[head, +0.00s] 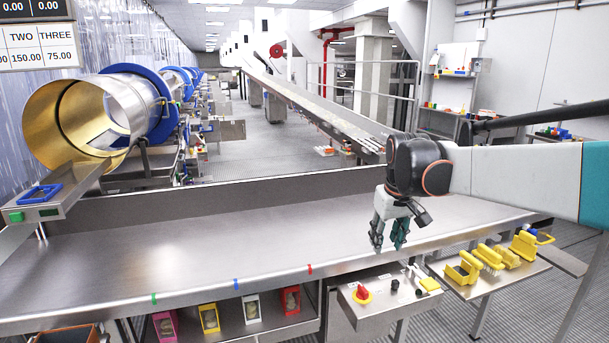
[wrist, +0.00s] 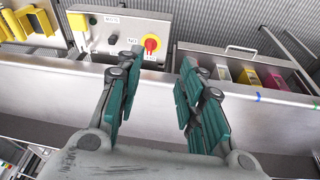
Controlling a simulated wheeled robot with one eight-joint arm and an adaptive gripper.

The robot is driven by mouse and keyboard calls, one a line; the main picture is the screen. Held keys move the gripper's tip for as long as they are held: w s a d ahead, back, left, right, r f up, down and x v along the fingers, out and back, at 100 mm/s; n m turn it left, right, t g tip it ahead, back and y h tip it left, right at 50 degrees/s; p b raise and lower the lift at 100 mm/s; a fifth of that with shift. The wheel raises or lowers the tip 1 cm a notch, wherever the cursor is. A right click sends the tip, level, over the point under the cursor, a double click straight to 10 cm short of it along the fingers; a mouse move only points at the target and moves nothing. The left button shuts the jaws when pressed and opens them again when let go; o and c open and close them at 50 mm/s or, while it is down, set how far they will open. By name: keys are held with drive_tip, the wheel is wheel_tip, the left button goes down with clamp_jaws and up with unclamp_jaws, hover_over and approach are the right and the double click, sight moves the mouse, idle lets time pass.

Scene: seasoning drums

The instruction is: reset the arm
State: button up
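My gripper (head: 388,246) hangs from my arm, pointing down over the right part of the steel table (head: 180,262) near its front edge. In the wrist view my gripper (wrist: 150,100) shows two teal-padded fingers spread apart with nothing between them. It is open and empty. Beyond the fingertips lies the table's front edge. A control box (head: 385,292) with a red knob on a yellow plate is below that edge; the red knob (wrist: 151,45) also shows in the wrist view.
Yellow scoops and brushes (head: 490,256) lie on a side shelf at right. Small coloured bins (head: 209,318) sit under the table front. A large steel drum with a blue ring (head: 160,104) stands at the back left. The tabletop is clear.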

drive_tip(key=s+r+m+t, duration=0.1)
drive_tip(key=s+r+t, duration=0.1)
drive_tip(key=s, duration=1.4)
drive_tip(key=s+f+t, duration=0.1)
drive_tip(key=s+f, duration=0.2)
drive_tip(key=s, duration=0.4)
drive_tip(key=s+f+m+t, duration=0.1)
drive_tip(key=s+f, duration=0.2)
drive_tip(key=s, duration=0.4)
drive_tip(key=shift+f, duration=0.3)
